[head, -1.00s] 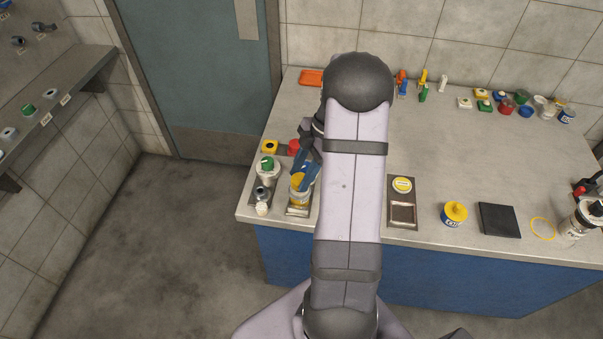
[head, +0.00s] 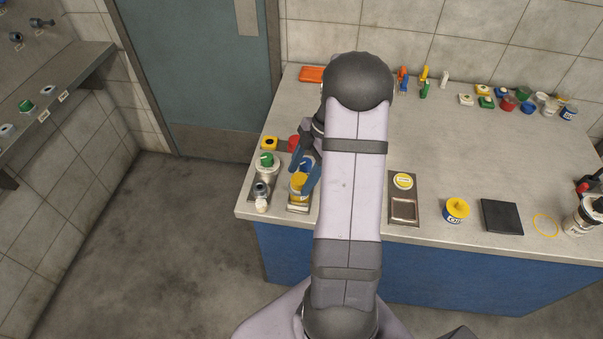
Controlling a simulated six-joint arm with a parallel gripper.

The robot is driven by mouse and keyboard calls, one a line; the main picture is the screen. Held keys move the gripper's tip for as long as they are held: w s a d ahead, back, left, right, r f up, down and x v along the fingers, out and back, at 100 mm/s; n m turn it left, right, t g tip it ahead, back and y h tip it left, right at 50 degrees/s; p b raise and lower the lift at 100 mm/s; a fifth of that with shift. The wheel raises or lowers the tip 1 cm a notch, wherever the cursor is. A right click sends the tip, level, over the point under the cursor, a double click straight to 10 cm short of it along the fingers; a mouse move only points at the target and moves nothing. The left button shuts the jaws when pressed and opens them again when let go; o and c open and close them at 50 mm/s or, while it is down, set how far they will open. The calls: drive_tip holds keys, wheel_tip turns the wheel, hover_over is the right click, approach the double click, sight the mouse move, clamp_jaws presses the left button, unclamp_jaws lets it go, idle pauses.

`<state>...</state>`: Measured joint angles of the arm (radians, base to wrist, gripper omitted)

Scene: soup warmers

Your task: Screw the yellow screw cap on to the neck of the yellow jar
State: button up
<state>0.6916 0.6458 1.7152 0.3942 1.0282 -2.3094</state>
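A yellow jar (head: 297,197) stands on a small metal plate near the left front of the counter. The yellow screw cap (head: 299,181) shows at its top, partly hidden by my gripper; I cannot tell how it sits on the neck. My gripper (head: 303,179) comes down from behind the jar. Its two blue fingers are spread apart, one at the left and one at the right of the cap's far side. Whether either touches the cap is too small to tell.
A metal plate (head: 404,210), a yellow-lidded jar (head: 456,211) and a black pad (head: 501,217) lie right. The counter's middle right is clear.

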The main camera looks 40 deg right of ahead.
drive_tip(key=b+v, duration=0.2)
drive_tip(key=v, duration=0.5)
idle(0.5)
drive_tip(key=shift+r, duration=0.15)
idle(0.6)
drive_tip(key=s+a+f+m+h, duration=0.2)
drive_tip(key=s+a+m, duration=0.4)
drive_tip(key=a+m, duration=0.2)
drive_tip(key=s+a+f+m+h, duration=0.2)
drive_tip(key=s+a+m, duration=0.5)
drive_tip(key=a, duration=0.6)
drive_tip(key=shift+a+m+g+h, duration=0.25)
drive_tip(key=shift+m+g+h, duration=0.05)
drive_tip(key=shift+m+g, duration=0.1)
drive_tip(key=shift+s+r, duration=0.1)
drive_tip(key=shift+c, duration=0.4)
